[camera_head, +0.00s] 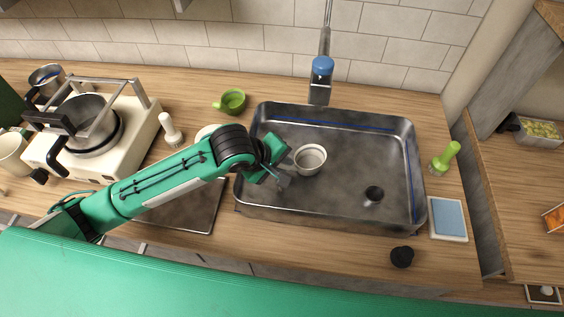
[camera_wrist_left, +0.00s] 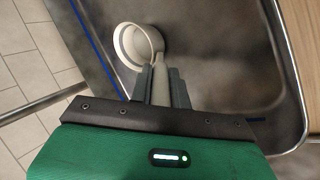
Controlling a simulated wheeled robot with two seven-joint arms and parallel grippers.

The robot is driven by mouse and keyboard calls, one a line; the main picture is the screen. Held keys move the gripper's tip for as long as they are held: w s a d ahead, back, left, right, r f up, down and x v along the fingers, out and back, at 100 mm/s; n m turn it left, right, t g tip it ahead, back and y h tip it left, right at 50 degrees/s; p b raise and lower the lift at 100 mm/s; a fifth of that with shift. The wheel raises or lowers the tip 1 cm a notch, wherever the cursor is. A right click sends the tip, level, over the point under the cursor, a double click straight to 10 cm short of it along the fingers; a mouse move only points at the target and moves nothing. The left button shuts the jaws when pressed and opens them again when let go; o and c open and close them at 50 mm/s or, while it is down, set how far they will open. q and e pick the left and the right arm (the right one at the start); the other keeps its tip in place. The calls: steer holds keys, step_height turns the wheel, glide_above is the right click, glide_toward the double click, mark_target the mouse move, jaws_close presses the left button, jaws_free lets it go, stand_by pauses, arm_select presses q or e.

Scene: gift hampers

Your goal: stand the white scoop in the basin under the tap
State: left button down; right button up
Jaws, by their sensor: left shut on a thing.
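The white scoop (camera_head: 311,160) is over the left half of the metal basin (camera_head: 340,215), its round cup opening upward. My left gripper (camera_head: 281,179) is shut on the scoop's handle, at the left side of the cup. In the left wrist view, the scoop's cup (camera_wrist_left: 139,46) sits beyond my left fingertips (camera_wrist_left: 160,84), with the handle between them. Whether the cup's bottom touches the basin floor I cannot tell. The tap (camera_head: 321,68) with its blue part hangs over the basin's back edge. My right gripper is not in view.
A dark round drain (camera_head: 374,193) lies in the basin's right half, where the floor is clear. A green cup (camera_head: 232,101) stands behind left, a green brush (camera_head: 445,157) and a blue sponge tray (camera_head: 449,218) at right. A white cooker (camera_head: 95,135) stands far left.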

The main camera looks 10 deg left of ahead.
arm_select(q)
steer(key=c, duration=1.3)
jaws_free()
steer(key=shift+r, duration=0.1)
steer(key=b+v, duration=0.1)
steer(key=v, duration=1.1)
steer(key=shift+s, duration=0.1)
steer(key=shift+a, duration=0.1)
